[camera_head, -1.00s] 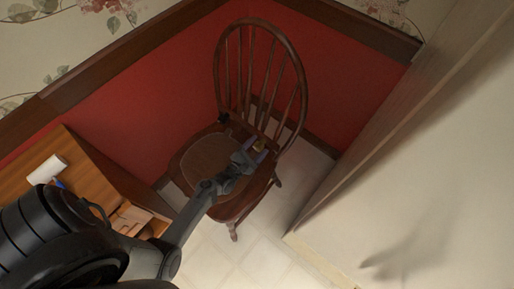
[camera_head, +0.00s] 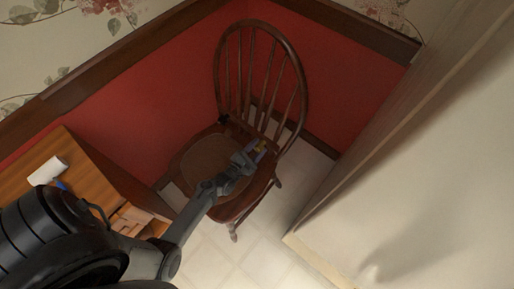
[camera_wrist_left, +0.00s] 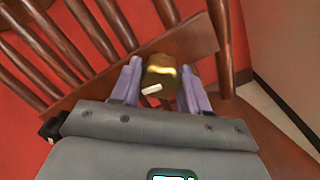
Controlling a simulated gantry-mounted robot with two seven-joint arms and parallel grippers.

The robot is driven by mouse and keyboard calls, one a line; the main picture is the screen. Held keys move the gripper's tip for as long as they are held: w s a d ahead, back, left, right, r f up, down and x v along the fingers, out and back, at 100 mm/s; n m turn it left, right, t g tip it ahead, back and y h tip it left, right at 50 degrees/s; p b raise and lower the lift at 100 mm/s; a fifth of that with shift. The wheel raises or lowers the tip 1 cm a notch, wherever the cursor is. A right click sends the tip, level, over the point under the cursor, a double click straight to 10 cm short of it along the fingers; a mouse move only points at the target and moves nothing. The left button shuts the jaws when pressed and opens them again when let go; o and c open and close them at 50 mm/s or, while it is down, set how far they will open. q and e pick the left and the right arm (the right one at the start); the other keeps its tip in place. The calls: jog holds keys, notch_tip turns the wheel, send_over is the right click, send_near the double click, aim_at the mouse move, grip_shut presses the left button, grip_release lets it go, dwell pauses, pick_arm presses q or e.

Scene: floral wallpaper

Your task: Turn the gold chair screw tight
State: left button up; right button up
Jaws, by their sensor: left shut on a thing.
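The wooden chair (camera_head: 232,209) stands in the corner, with a spindle back and a padded seat. The gold screw (camera_wrist_left: 160,74) is at the base of the chair's back, on the right side in the head view (camera_head: 261,146). My left gripper (camera_head: 254,151) reaches over the seat to it. In the left wrist view its two purple-grey fingers (camera_wrist_left: 161,86) stand on either side of the gold screw and are shut on it. A small pale bar shows at the screw's near side. My right gripper is in neither view.
A wooden desk (camera_head: 90,165) with a white roll (camera_head: 47,169) stands at the left. A pale door or panel (camera_head: 440,170) rises close on the right. A small black piece (camera_head: 223,119) sits at the left of the chair back's base. Tiled floor (camera_head: 255,255) is open in front.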

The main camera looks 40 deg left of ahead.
pick_arm(q)
jog(key=m+p, duration=0.1)
jog(key=m, duration=0.2)
jog(key=shift+r+m, duration=0.1)
jog(key=shift+m, duration=0.3)
jog(key=m+p, duration=0.1)
jog(key=m, duration=0.3)
jog(key=shift+m+p, duration=0.3)
jog(key=m, duration=0.3)
jog(key=shift+m+p, duration=0.3)
jog(key=m, duration=0.3)
jog(key=shift+r+m, duration=0.1)
jog(key=shift+m, duration=0.5)
jog(key=o, duration=1)
jog(key=shift+a+m, duration=0.1)
jog(key=shift+m, duration=0.2)
jog(key=shift+o, duration=0.2)
jog(key=shift+p, duration=0.3)
